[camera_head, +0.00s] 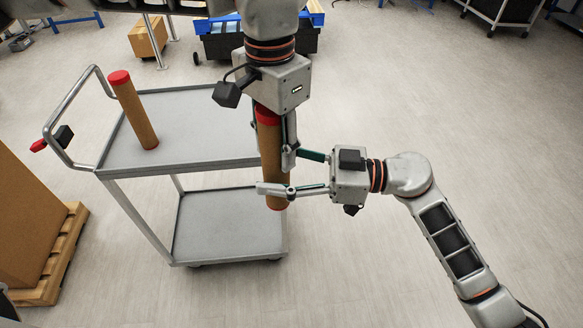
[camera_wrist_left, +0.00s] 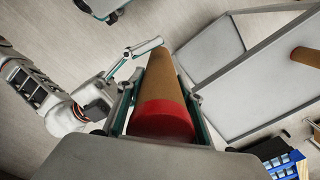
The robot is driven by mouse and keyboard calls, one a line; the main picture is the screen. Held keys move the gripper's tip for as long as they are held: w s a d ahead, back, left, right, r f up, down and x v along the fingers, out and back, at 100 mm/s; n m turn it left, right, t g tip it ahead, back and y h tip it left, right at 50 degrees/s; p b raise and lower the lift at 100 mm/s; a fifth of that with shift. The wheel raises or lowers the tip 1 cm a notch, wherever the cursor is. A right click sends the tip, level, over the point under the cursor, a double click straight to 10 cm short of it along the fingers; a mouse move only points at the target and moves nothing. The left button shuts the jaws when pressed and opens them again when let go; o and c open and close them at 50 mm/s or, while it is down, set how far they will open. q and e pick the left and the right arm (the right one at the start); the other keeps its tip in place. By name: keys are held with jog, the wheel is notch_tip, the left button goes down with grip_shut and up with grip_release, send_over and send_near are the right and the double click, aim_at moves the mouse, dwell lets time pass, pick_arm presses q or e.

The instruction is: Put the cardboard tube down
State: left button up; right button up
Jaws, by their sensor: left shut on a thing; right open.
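A brown cardboard tube (camera_head: 271,160) with a red cap hangs nearly upright beside the right edge of a grey trolley. My left gripper (camera_head: 272,135) comes down from the top and is shut on the tube near its red cap. The left wrist view shows the tube (camera_wrist_left: 166,82) between its fingers, cap nearest the camera. My right gripper (camera_head: 285,174) is open at the tube's lower part. One finger crosses in front of the tube; the other is partly hidden behind it. I cannot tell whether they touch it.
The trolley (camera_head: 205,105) has two shelves and a handle at left. A second red-capped tube (camera_head: 135,112) stands tilted on its top shelf, otherwise clear. A large box (camera_head: 25,225) on a pallet is at far left. Floor at right is free.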

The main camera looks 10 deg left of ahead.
jog(key=shift+a, duration=0.15)
jog(key=shift+c, duration=0.5)
jog(key=c, duration=1.2)
pick_arm(q)
jog(key=o, duration=1.2)
jog(key=shift+o, duration=0.2)
